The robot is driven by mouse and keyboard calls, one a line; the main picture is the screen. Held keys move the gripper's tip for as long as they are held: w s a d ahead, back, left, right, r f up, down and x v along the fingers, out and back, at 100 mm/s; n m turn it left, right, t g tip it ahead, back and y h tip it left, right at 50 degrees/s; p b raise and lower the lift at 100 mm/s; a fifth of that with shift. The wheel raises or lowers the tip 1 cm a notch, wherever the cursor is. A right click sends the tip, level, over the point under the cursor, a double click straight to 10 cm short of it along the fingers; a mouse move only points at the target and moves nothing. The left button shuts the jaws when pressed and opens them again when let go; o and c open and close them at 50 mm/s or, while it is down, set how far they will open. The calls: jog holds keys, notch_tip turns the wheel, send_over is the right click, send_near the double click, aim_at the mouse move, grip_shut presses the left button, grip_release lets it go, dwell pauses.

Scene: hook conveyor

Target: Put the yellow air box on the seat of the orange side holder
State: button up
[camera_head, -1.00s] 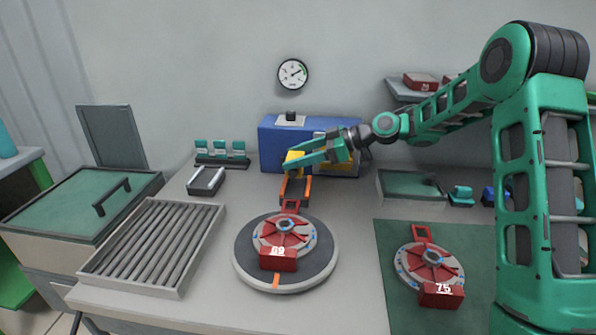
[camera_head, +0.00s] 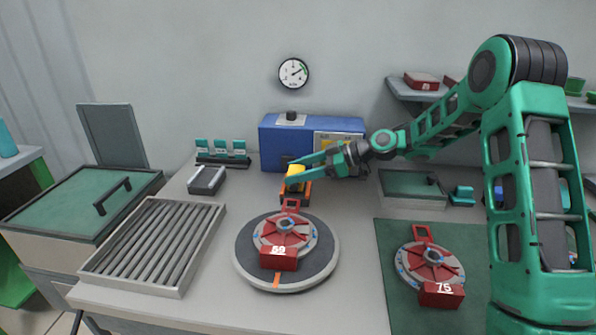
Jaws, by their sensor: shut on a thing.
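My gripper (camera_head: 294,177) reaches in from the right and is shut on the yellow air box (camera_head: 296,171). The box is partly hidden by the green fingers. The orange side holder (camera_head: 296,195) stands on the table behind the round turntable. The yellow box is right over the holder's back part, in front of the blue machine. I cannot tell whether the box touches the seat.
The blue machine (camera_head: 277,146) stands close behind the holder. A red and grey disc unit marked 59 (camera_head: 280,257) sits on the turntable (camera_head: 248,270) in front. Another, marked 75 (camera_head: 436,292), lies on the green mat (camera_head: 388,300). A roller tray (camera_head: 150,245) is at left.

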jog(key=shift+f, duration=0.2)
jog(key=o, duration=1.2)
jog(key=shift+r, duration=0.4)
jog(key=v, duration=1.2)
jog(key=shift+r, duration=0.3)
jog(key=shift+s+d, duration=0.1)
